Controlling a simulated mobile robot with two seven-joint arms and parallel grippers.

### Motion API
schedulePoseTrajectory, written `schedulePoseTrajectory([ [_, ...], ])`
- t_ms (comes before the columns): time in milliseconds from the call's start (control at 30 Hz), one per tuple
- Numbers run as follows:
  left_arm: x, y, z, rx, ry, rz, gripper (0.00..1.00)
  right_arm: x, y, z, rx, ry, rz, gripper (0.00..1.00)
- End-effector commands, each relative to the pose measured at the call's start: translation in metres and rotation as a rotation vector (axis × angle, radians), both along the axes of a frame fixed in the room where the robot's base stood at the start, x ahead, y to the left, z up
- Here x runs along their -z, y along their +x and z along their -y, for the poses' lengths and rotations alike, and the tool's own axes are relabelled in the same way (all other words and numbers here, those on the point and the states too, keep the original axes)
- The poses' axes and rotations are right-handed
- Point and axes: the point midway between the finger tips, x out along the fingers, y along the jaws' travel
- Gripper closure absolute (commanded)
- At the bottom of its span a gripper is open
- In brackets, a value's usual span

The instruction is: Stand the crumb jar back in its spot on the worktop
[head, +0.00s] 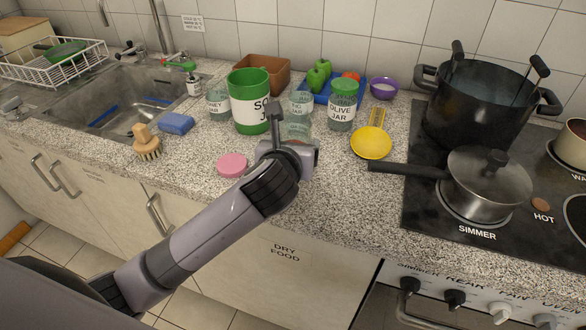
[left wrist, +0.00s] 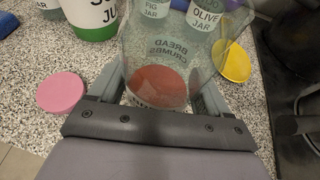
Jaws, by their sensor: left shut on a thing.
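The crumb jar is clear glass and lettered BREAD CRUMBS in the left wrist view (left wrist: 178,50). A reddish-brown round layer shows at its near end. In the head view the jar (head: 296,128) is partly hidden behind my left gripper (head: 288,145). My left gripper is shut on the jar, with a finger on each side of it in the left wrist view (left wrist: 165,95). I cannot tell whether the jar touches the worktop (head: 340,200). My right gripper is not in view.
A pink lid (head: 232,165) lies left of the gripper. Behind stand the green soup jar (head: 250,105), fig jar (head: 301,103) and olive jar (head: 342,108). The front worktop is clear.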

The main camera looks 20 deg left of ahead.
Motion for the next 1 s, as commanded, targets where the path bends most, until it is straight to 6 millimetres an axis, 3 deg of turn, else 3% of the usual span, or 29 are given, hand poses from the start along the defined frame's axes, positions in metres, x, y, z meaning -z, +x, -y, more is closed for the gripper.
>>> schedulePoseTrajectory([
  [433,0.053,0.0,0.0,0.001,-0.001,0.002,0.74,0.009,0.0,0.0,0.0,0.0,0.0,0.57],
  [867,0.059,0.0,0.0,0.0,-0.002,0.003,0.74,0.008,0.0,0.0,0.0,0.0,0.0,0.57],
  [900,0.06,0.0,0.0,0.0,-0.002,0.001,0.12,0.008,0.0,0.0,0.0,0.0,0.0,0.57],
  [933,0.06,0.0,0.0,0.0,-0.002,0.001,0.03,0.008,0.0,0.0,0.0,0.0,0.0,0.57],
  [1000,0.06,0.0,0.0,0.0,-0.002,0.001,0.0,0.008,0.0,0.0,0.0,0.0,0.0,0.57],
])
